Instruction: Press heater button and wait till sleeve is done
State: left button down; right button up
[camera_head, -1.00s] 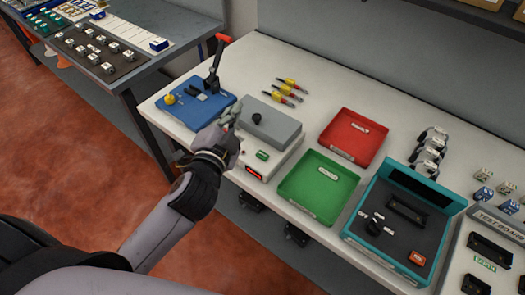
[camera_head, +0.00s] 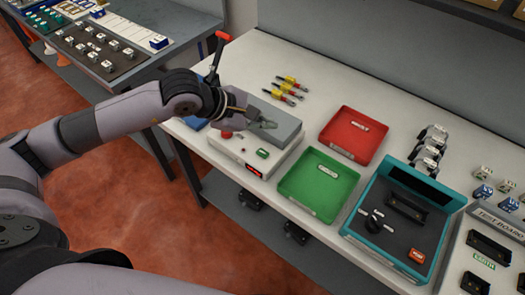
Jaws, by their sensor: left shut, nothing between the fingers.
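The heater is a white box (camera_head: 232,152) with a grey lid (camera_head: 287,133) on the near left part of the bench. Its front panel shows a green button (camera_head: 263,153), a lit red display (camera_head: 254,170) and a red knob or button (camera_head: 226,135). My left gripper (camera_head: 266,124) is shut and empty, over the grey lid, and hides the lid's black knob. I cannot tell whether it touches the lid. No sleeve can be made out. My right gripper is not in view.
A green tray (camera_head: 331,206) and a red tray (camera_head: 370,153) stand right of the heater. A teal case (camera_head: 352,236) lies further right. Yellow-and-red tools (camera_head: 288,86) lie behind. A blue fixture (camera_head: 196,124) with a red-handled lever (camera_head: 222,36) is partly hidden by my left arm.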

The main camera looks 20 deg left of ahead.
pick_arm(q)
jog(key=shift+a+f, duration=0.1)
dwell(0.3)
jog(key=b, duration=0.4)
send_over(263, 155)
notch_tip(263, 155, down, 8)
jog(key=shift+r, duration=0.1)
jog(key=shift+f+b, duration=0.45)
jog(key=shift+f, duration=0.05)
jog(key=shift+r, duration=0.1)
dwell(0.5)
dwell(0.3)
